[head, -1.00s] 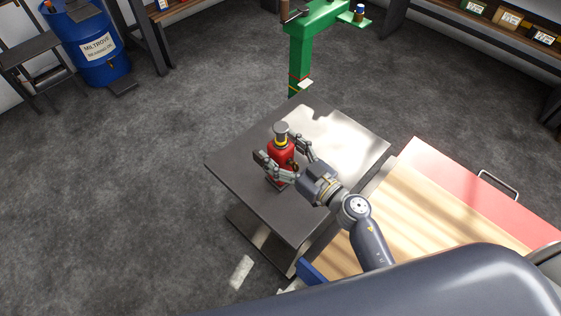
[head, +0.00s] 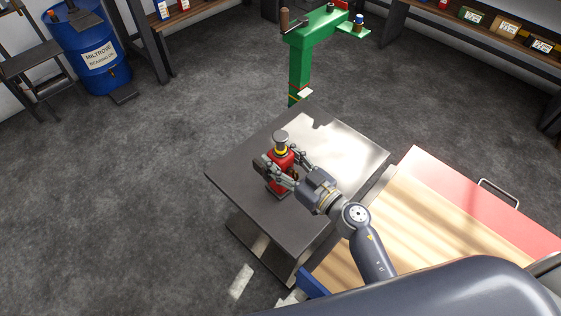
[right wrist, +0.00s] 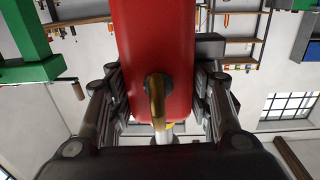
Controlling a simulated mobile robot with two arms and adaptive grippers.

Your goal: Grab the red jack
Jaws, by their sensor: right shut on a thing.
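The red jack (head: 277,182) stands upright on the dark metal table, with a grey cap and a yellow ring at its top. My right gripper (head: 279,168) is shut on it, one finger on each side of its body. In the right wrist view the jack's red body (right wrist: 152,40) fills the middle between the two fingers (right wrist: 158,95), with a brass-coloured fitting on its near face. The jack's base is partly hidden behind the fingers in the head view. My left gripper is not in view.
The metal table (head: 235,165) is otherwise bare. A wooden bench (head: 390,245) with a red end (head: 450,185) adjoins it at the right. A green stand (head: 300,65) rises behind the table. A blue drum (head: 90,60) stands at the far left on open floor.

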